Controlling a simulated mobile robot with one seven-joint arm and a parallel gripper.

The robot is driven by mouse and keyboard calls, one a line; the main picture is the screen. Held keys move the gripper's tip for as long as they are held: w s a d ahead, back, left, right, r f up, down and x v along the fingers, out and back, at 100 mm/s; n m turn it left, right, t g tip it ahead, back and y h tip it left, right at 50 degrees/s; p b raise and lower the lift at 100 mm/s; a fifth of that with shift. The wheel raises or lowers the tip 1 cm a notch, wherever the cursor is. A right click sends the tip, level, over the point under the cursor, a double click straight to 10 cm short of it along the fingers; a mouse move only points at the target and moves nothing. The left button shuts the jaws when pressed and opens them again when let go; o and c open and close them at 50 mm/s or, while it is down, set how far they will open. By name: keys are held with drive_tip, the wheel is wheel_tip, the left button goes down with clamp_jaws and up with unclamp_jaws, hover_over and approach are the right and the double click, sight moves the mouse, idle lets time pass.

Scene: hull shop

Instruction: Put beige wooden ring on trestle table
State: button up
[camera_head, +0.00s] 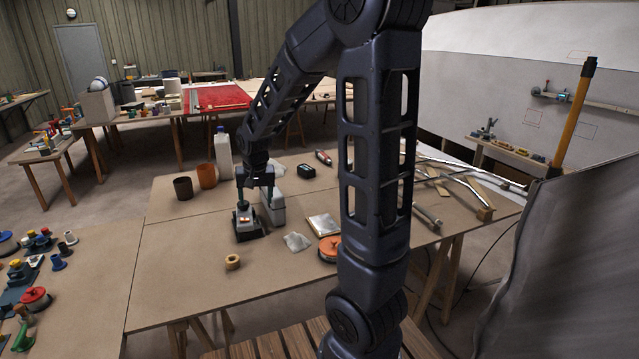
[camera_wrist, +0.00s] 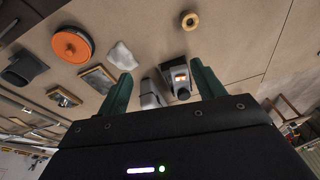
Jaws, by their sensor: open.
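The beige wooden ring (camera_head: 232,262) lies flat on the brown-topped trestle table (camera_head: 185,270), near its front edge. In the wrist view the ring (camera_wrist: 190,20) is at the top, clear of the fingers, with its hole showing. My gripper (camera_head: 255,194) is open over the middle of the table, farther back than the ring and a little to its right. Its green fingers (camera_wrist: 163,84) show apart in the wrist view. A grey-and-black device (camera_head: 247,222) and a pale grey container (camera_head: 274,210) stand at the fingers; I cannot tell whether they touch. The ring is outside the fingers.
Brown cups (camera_head: 206,176) and a white bottle (camera_head: 223,150) stand behind my gripper. An orange round item (camera_head: 329,247), a crumpled pale piece (camera_head: 297,242) and a small tray (camera_head: 323,225) lie to the right. Metal bars crowd the right end. The table's front left is clear.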

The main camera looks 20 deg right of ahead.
drive_tip(key=s+d+r+t, duration=0.1)
drive_tip(key=s+d+r, duration=0.5)
drive_tip(key=s, duration=0.5)
drive_tip(key=s+d+r+n+t, duration=0.1)
drive_tip(key=s+d+r, duration=0.5)
drive_tip(key=s, duration=0.5)
drive_tip(key=shift+d+r+n, duration=0.15)
drive_tip(key=shift+r+n, duration=0.15)
drive_tip(key=shift+r, duration=0.15)
drive_tip(key=shift+s, duration=0.1)
